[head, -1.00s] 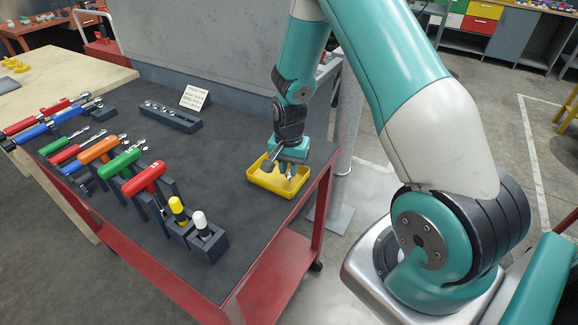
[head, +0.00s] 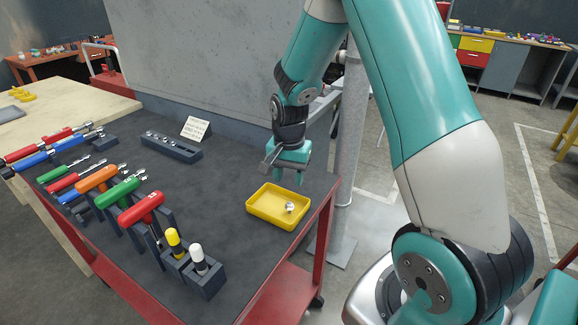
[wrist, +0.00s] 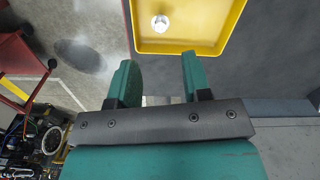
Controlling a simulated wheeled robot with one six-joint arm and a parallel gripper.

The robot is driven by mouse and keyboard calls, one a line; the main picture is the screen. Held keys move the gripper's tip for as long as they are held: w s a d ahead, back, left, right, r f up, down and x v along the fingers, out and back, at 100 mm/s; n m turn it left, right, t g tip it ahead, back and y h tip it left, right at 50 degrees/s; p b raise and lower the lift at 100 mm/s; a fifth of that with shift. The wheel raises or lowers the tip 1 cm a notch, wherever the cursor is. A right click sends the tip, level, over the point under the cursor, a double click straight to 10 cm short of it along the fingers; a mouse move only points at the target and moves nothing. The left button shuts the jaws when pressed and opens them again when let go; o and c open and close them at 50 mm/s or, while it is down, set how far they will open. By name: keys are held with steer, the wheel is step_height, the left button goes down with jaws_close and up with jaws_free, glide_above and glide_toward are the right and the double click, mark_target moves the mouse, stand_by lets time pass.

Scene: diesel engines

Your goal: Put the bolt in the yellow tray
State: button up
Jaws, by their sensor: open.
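The yellow tray (head: 262,211) stands on the dark top of the red cart, near its right edge. A small silver bolt (head: 290,207) lies inside the tray, toward its right side. In the wrist view the tray (wrist: 190,47) is at the top, with the bolt (wrist: 160,23) on its floor. My gripper (head: 288,180) is open and empty, above and behind the tray. In the wrist view its two fingers (wrist: 161,75) are apart with nothing between them, beside the tray's near wall.
A dark block (head: 172,147) with several small metal pieces and a sign (head: 195,129) stand behind left. Screwdrivers and T-handles in racks (head: 120,195) fill the cart's left side. A grey panel (head: 205,50) rises behind. The cart top left of the tray is clear.

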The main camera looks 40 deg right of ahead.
steer(key=s+a+r+n+y, duration=0.1)
steer(key=s+a+r+n, duration=0.25)
steer(key=a+r, duration=0.3)
steer(key=s+a+r+n+y, duration=0.1)
steer(key=s+a+r+n, duration=0.2)
steer(key=a+r+n, duration=0.3)
steer(key=s+a+r+n+y, duration=0.1)
steer(key=s+a+r+n, duration=0.1)
steer(key=s+a+n, duration=0.2)
steer(key=s+a+r+n+y, duration=0.1)
steer(key=s+a+n, duration=0.4)
steer(key=s, duration=0.6)
steer(key=shift+a+r, duration=0.6)
steer(key=shift+r, duration=0.2)
steer(key=shift+s, duration=0.1)
